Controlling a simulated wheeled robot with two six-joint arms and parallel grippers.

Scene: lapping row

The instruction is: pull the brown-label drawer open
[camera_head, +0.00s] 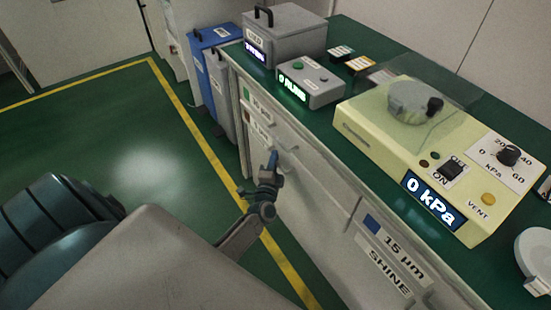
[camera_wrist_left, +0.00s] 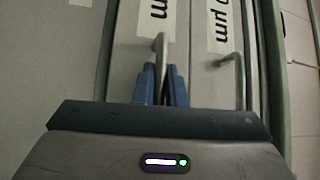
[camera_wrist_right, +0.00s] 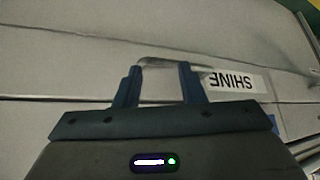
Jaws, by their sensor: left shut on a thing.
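The brown-label drawer (camera_head: 270,143) is on the left of the grey cabinet's front, under a green-label drawer. Its small brown marker and label are partly hidden. Its front looks flush with the cabinet. My left gripper (camera_head: 273,160) is at this drawer's handle. In the left wrist view, its blue fingers are shut on the bar handle (camera_wrist_left: 159,50), below a label ending in "µm". My right gripper (camera_wrist_right: 161,82) shows only in its wrist view. It is open, its fingers apart near a handle (camera_wrist_right: 160,60) beside the SHINE label (camera_wrist_right: 232,82).
A blue-label 15 µm drawer (camera_head: 402,258) lies to the right. A second handle (camera_wrist_left: 238,75) is close beside the held one.

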